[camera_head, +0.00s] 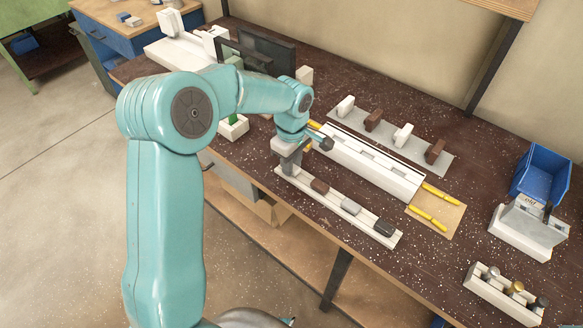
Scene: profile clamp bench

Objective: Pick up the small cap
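A long white strip (300,183) lies along the front of the bench and holds small end-cap-like pieces in a row: a brown one (320,186), a grey one (350,206) and a dark one (384,228). I cannot tell which is the small cap. My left gripper (290,168) points down over the left end of this strip, to the left of the brown piece. Its fingers look small and partly merge together, so I cannot tell whether they are open or hold something. My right gripper is not in view.
Behind the strip lies a white profile fixture (370,168) with yellow-handled tools (428,218) at its right end. A grey plate (440,158) holds upright white and brown blocks. A blue bin (540,172) and a white rack (500,290) stand at right. Dark panels (268,48) stand at left.

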